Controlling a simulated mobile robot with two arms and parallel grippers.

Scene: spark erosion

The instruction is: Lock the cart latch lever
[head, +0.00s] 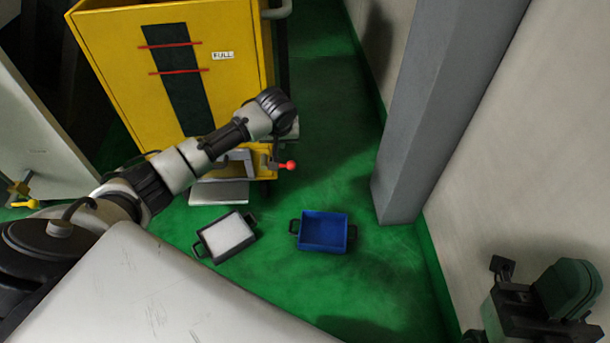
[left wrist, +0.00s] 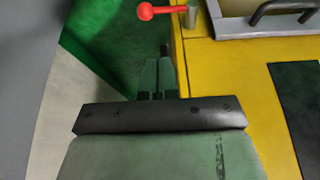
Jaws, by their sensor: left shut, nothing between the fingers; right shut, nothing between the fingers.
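The cart latch lever, a short arm with a red ball knob (head: 290,165), sticks out to the right at the lower front of the yellow cart (head: 110,60). In the left wrist view the red knob (left wrist: 146,11) is at the top, and its arm runs right to a grey upright pin (left wrist: 191,14). My left gripper (left wrist: 163,52) is shut and empty, pointing toward the lever, with a visible gap between its fingertips and the knob. In the head view my own arm hides most of it. My right gripper (head: 502,268) is shut and empty at the lower right, far from the cart.
A dark tray with a white inside (head: 227,236) and a blue bin (head: 323,231) stand on the green floor in front of the cart. A grey pillar (head: 425,110) and a pale wall (head: 520,130) bound the right side. Floor between cart and pillar is clear.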

